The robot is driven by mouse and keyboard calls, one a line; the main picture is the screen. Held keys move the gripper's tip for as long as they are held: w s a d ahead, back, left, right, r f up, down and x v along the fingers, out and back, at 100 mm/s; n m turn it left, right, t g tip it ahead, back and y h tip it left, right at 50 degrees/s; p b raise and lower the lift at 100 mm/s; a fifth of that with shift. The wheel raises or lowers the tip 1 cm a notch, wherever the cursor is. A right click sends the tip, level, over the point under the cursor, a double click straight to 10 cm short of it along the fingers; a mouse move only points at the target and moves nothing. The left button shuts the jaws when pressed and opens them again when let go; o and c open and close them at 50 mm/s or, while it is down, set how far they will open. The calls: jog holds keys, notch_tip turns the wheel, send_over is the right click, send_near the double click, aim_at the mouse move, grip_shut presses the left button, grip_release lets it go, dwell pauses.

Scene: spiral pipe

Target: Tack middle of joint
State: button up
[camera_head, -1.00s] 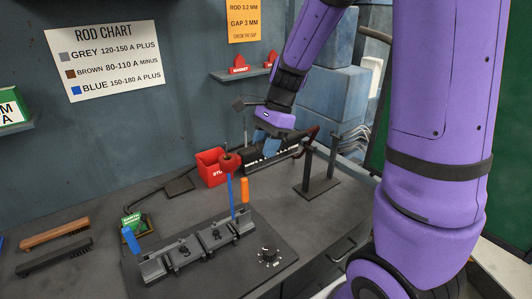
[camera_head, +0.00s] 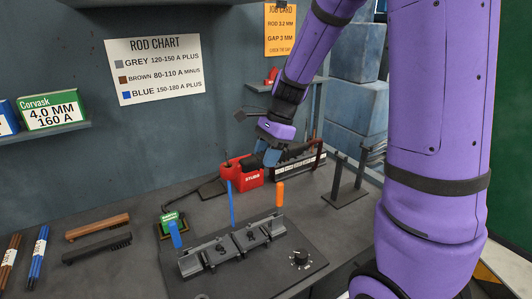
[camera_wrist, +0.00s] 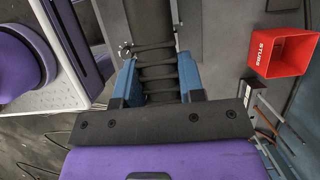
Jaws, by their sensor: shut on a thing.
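My gripper (camera_head: 268,156) is shut on the ribbed black handle of the electrode holder (camera_wrist: 157,75), with a blue fingertip on each side of it in the wrist view. A blue rod (camera_head: 230,204) hangs nearly upright from the holder's head. Its lower end is at the middle of the grey clamping fixture (camera_head: 205,262) in the head view. Whether the tip touches the joint cannot be told. A blue handle (camera_head: 175,234) stands at the fixture's left end and an orange handle (camera_head: 280,194) at its right end.
A red stubs bin (camera_head: 252,175) stands behind the fixture. A dial (camera_head: 300,258) lies to its right, and a dark stand (camera_head: 346,190) is farther right. A green-labelled block (camera_head: 168,221) is behind left. Brushes (camera_head: 97,248) and rod packs (camera_head: 38,254) lie at left.

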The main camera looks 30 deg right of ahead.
jog(key=shift+f, duration=2)
jog(key=shift+f, duration=1.35)
dwell(4.5)
